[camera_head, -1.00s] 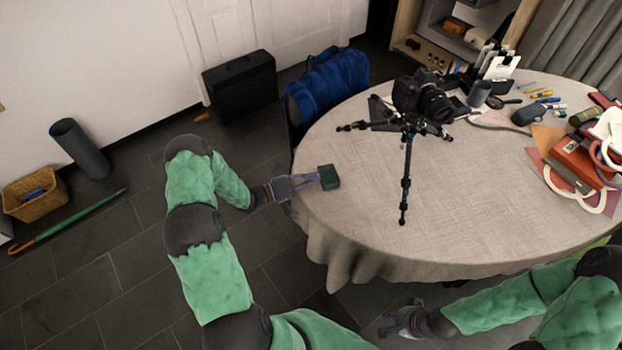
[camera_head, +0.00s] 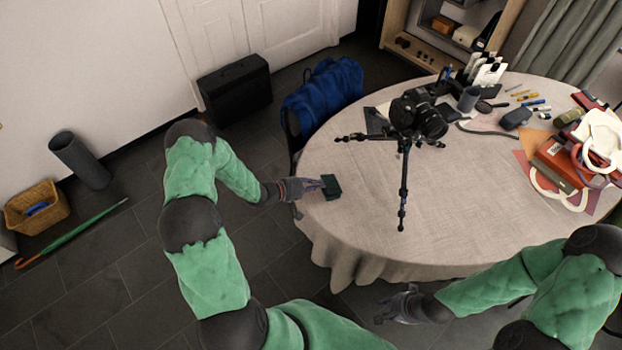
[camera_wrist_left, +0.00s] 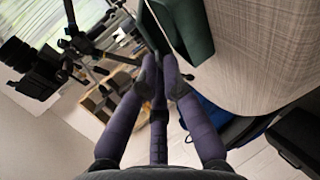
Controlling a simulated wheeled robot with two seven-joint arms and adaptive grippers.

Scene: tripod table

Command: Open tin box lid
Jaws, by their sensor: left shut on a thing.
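The tin box (camera_head: 332,188) is a small dark green box near the left edge of the round table. In the left wrist view its body (camera_wrist_left: 190,28) is large at the top, with a narrower green panel, seemingly the lid (camera_wrist_left: 148,28), to its left. A gap shows between the two. My left gripper (camera_head: 322,186) is at the box's left side; in the wrist view its purple fingers (camera_wrist_left: 160,78) converge at the panel's lower end and are shut on it. How far the lid is tilted is hard to tell. My right gripper (camera_head: 394,305) is empty, fingers apart, below the table's front edge.
A camera on a tripod (camera_head: 402,185) stands on the cloth-covered table (camera_head: 455,225), right of the box. Books and rings (camera_head: 565,165) crowd the table's right side. A blue bag (camera_head: 325,95) is behind the table's left edge. The cloth in front of the tripod is clear.

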